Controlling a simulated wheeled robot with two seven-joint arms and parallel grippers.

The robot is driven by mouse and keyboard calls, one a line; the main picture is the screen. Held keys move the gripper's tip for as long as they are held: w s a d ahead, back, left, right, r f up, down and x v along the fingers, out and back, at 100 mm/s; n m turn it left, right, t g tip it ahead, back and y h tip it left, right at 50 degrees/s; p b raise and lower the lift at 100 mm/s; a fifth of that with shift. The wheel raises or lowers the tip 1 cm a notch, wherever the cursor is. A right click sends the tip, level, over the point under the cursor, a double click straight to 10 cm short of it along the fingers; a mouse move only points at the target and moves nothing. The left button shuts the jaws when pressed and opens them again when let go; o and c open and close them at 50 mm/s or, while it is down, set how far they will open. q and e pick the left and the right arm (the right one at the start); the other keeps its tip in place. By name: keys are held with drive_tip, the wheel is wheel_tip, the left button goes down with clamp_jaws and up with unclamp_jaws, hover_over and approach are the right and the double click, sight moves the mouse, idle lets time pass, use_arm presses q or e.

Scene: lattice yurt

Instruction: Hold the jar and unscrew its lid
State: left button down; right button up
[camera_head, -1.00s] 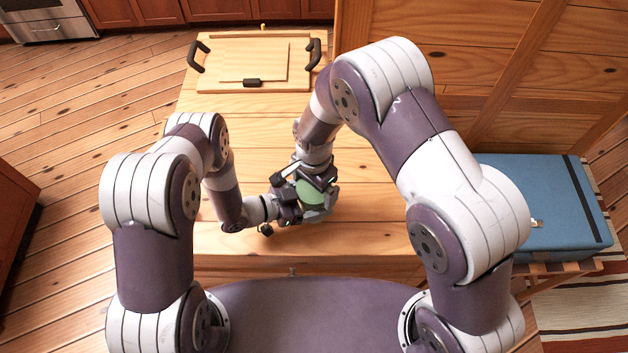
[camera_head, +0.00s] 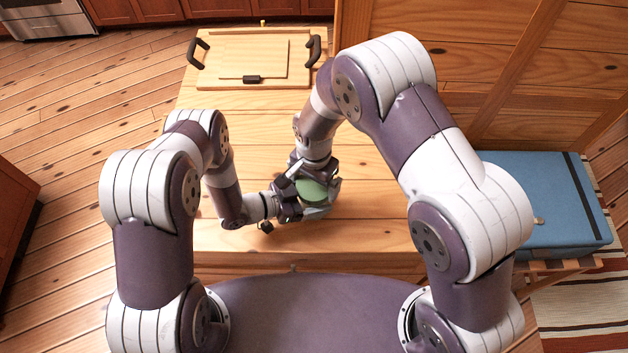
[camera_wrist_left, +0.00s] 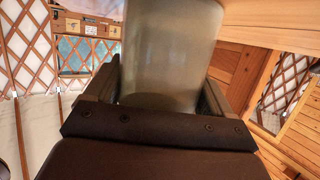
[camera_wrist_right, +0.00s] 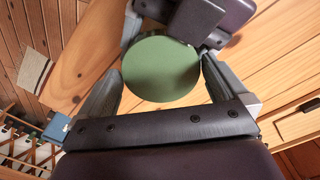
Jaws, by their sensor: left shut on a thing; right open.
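The jar (camera_wrist_left: 172,50) is a dull grey-green, smooth-sided body that fills the space between my left gripper's fingers (camera_wrist_left: 160,88) in the left wrist view. My left gripper is shut on it from the side. The jar's round green lid (camera_wrist_right: 161,69) faces up in the right wrist view and also shows in the head view (camera_head: 312,191). My right gripper (camera_wrist_right: 162,82) points down over the lid, with one open finger on each side of it. I cannot tell whether the fingers touch the lid. In the head view the jar body is mostly hidden by my grippers.
The jar is over a wooden table (camera_head: 350,225). A wooden board with black handles (camera_head: 253,60) lies at the table's far end. A blue case (camera_head: 545,205) stands to the right. Table surface around the jar is clear.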

sight(314, 185)
wheel_tip(314, 185, up, 4)
drive_tip(key=shift+f, duration=0.1)
wheel_tip(314, 185, up, 4)
drive_tip(key=shift+f+m, duration=0.2)
drive_tip(key=shift+m, duration=0.9)
wheel_tip(314, 185, down, 8)
drive_tip(key=shift+r, duration=0.1)
drive_tip(key=c, duration=0.9)
drive_tip(key=shift+n, duration=0.8)
drive_tip(key=shift+r, duration=0.15)
drive_tip(key=shift+r, duration=0.95)
